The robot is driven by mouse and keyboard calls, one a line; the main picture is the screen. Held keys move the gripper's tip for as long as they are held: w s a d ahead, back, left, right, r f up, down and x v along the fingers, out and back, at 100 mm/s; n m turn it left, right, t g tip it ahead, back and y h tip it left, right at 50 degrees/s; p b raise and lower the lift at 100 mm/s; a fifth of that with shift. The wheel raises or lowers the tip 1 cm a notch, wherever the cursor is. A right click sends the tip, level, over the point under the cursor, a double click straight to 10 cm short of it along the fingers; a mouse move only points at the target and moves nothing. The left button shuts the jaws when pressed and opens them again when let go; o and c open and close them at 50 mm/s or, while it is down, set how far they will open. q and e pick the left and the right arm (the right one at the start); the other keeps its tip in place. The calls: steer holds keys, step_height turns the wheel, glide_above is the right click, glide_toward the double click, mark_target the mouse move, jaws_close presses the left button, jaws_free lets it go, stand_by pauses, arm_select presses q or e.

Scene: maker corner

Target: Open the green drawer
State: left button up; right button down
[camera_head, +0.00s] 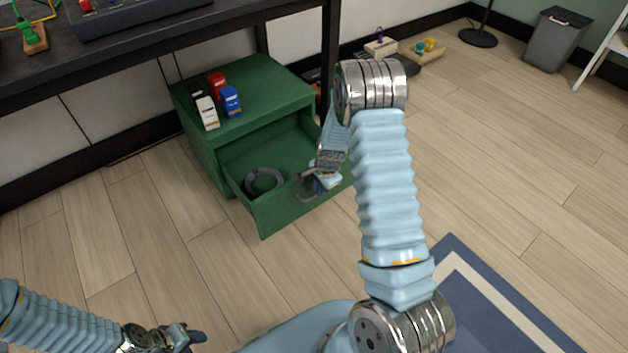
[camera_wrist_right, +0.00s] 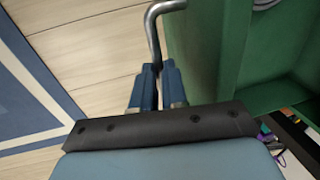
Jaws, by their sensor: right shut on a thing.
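The green drawer (camera_head: 285,215) stands well out of its green cabinet (camera_head: 203,150), and its inside shows in the head view. My right gripper (camera_head: 312,185) is at the drawer's front. In the right wrist view my right gripper (camera_wrist_right: 157,72) is shut on the bent metal handle (camera_wrist_right: 152,30), beside the green drawer front (camera_wrist_right: 190,60). The arm hides part of the drawer's right side in the head view. My left gripper (camera_head: 190,336) is low at the left, away from the drawer, and its finger opening is unclear.
A dark grey ring (camera_head: 264,181) lies in the drawer. Several small coloured blocks, one of them blue (camera_head: 230,101), stand on the cabinet top. A dark table (camera_head: 150,45) stands above and behind. The wooden floor (camera_head: 210,250) before the drawer is clear; a blue-bordered rug (camera_head: 500,300) lies at right.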

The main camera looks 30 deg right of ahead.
steer(key=shift+s+d, duration=0.1)
steer(key=shift+s, duration=0.75)
steer(key=c, duration=1.2)
jaws_free()
steer(key=shift+o, duration=0.2)
step_height(320, 180, up, 14)
steer(key=s+p, duration=0.2)
steer(key=p, duration=0.1)
steer(key=shift+s+f, duration=0.25)
steer(key=shift+s, duration=0.05)
steer(key=shift+d, duration=0.1)
